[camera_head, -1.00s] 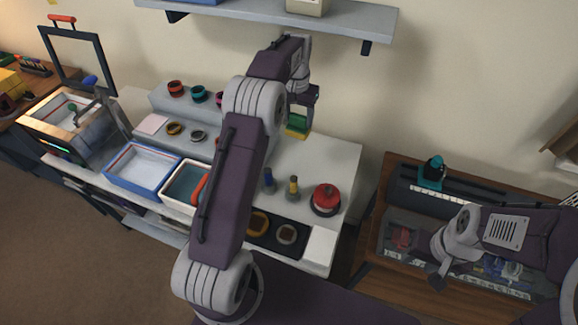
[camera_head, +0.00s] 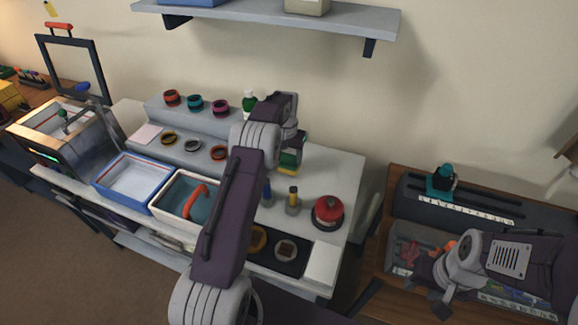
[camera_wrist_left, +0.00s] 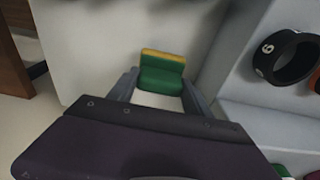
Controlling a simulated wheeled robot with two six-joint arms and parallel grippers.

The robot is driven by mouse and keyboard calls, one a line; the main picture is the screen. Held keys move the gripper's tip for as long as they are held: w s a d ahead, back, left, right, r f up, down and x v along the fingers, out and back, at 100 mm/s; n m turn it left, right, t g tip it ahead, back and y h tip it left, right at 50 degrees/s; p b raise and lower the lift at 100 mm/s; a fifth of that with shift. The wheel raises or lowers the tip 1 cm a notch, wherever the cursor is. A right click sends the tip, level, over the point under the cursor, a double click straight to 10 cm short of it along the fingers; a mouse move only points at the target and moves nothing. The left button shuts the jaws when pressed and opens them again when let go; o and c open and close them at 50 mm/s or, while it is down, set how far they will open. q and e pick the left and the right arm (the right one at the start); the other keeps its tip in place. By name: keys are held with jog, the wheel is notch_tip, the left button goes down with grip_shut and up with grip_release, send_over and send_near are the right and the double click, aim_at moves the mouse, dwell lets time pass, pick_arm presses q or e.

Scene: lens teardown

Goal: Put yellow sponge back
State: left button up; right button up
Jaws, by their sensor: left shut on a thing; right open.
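My left gripper (camera_head: 291,156) is shut on the sponge (camera_head: 289,162), at the back of the white workbench, right of the stepped riser. The sponge is green with a yellow layer. In the left wrist view the sponge (camera_wrist_left: 162,75) sits between the two finger tips, its yellow edge at the top. I cannot tell whether it touches the bench top. My right gripper (camera_head: 436,297) is open and empty, low over the wooden desk at the right.
The riser holds several coloured rings (camera_head: 195,102) and a green bottle (camera_head: 249,102). Small bottles (camera_head: 292,200) and a red-topped round container (camera_head: 328,212) stand in front of the sponge. A blue tray (camera_head: 133,178) and a white basin (camera_head: 172,205) lie left. A wall shelf (camera_head: 270,20) hangs above.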

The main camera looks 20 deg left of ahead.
aim_at(289, 164)
pick_arm(q)
jog(key=shift+f, duration=1.9)
jog(key=shift+s+f, duration=0.1)
jog(key=shift+f, duration=0.05)
jog(key=o, duration=1.4)
jog(key=shift+o, duration=0.2)
notch_tip(289, 164, up, 12)
jog(key=s, duration=0.1)
jog(key=s+d+f, duration=0.1)
jog(key=s+d, duration=0.2)
jog(key=s, duration=0.7)
jog(key=s+d+f, duration=0.1)
jog(key=s+d, duration=0.3)
jog(key=s, duration=0.5)
jog(key=s+d+f, duration=0.1)
jog(key=s+d, duration=0.3)
jog(key=s, duration=0.6)
jog(key=shift+s, duration=0.35)
